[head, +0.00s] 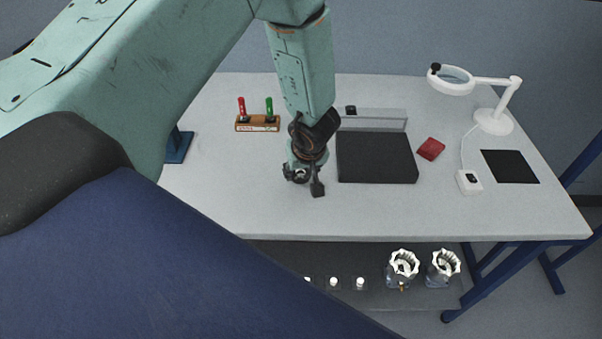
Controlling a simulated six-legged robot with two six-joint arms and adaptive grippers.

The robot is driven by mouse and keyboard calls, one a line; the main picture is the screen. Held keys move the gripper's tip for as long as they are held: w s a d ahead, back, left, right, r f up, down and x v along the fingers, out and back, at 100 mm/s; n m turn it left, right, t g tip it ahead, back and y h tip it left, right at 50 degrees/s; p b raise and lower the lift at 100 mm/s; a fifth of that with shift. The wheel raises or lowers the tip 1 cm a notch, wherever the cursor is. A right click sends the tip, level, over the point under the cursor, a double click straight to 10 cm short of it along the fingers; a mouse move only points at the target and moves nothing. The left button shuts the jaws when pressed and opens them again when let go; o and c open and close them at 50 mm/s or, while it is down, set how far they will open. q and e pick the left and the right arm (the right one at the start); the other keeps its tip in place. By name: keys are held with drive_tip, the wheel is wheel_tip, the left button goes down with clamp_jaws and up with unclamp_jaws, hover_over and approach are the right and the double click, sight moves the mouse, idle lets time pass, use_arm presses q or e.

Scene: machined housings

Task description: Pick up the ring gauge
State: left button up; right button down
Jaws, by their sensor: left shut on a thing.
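My left gripper (303,180) hangs over the worktable, left of the black mat's front part, pointing down. It is shut on the ring gauge (300,174), a small dark grey round piece mostly hidden by the fingers. I cannot tell how far it is above the tabletop. My right gripper is not in view.
A wooden holder (257,127) carries red and green handled tools. A red block (431,149), a magnifier lamp (494,121) and a black square mat (510,167) are right. The front tabletop is clear.

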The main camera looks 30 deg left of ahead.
use_arm(q)
wheel_tip(320, 180, up, 26)
drive_tip(key=p, duration=1.1)
